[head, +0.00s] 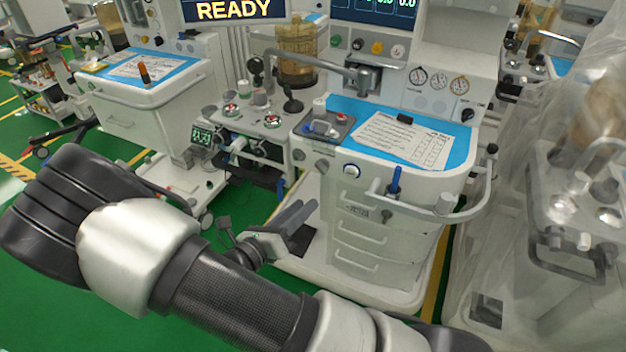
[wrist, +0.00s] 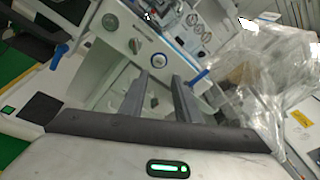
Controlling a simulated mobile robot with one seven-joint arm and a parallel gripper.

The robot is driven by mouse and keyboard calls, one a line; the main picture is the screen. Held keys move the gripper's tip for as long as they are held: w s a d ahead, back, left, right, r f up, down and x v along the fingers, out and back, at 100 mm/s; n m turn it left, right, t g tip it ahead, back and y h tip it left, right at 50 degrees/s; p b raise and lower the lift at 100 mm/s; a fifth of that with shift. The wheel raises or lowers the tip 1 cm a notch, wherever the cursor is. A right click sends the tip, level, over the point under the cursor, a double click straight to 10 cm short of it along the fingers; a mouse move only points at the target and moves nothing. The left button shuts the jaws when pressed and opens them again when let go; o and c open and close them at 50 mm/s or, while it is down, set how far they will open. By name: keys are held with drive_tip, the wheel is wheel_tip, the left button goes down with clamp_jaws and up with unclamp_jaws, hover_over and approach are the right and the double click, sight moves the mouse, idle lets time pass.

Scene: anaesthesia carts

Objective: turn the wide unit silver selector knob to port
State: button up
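The wide white unit (head: 395,215) stands right of centre in the head view, with round controls on its front panel. One is a pale round knob with a blue surround (head: 351,170); a greyer knob (head: 323,165) is left of it. My gripper (head: 303,212) is below and left of that panel. Its fingers (wrist: 160,80) are apart with nothing between them, clear of the knobs.
A blue handle (head: 395,180) and a curved white rail (head: 450,208) project from the unit's front. Drawers (head: 358,238) lie below. A plastic-draped machine (head: 575,230) stands close on the right. Another cart (head: 140,105) is at left. Green floor is open at lower left.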

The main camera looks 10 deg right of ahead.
sight(320, 170)
drive_tip(key=w+a+f+n+t+y+b, duration=0.1)
drive_tip(key=a+f+n+t+y, duration=0.15)
drive_tip(key=f+n, duration=0.2)
drive_tip(key=shift+t+h, duration=0.25)
drive_tip(key=shift+h, duration=0.1)
drive_tip(key=b+x, duration=0.1)
drive_tip(key=x, duration=0.7)
drive_tip(key=b+x, duration=0.2)
drive_tip(key=x, duration=0.7)
drive_tip(key=shift+w+a+r, duration=0.15)
drive_tip(key=shift+a+r, duration=0.05)
drive_tip(key=shift+a, duration=0.1)
clamp_jaws()
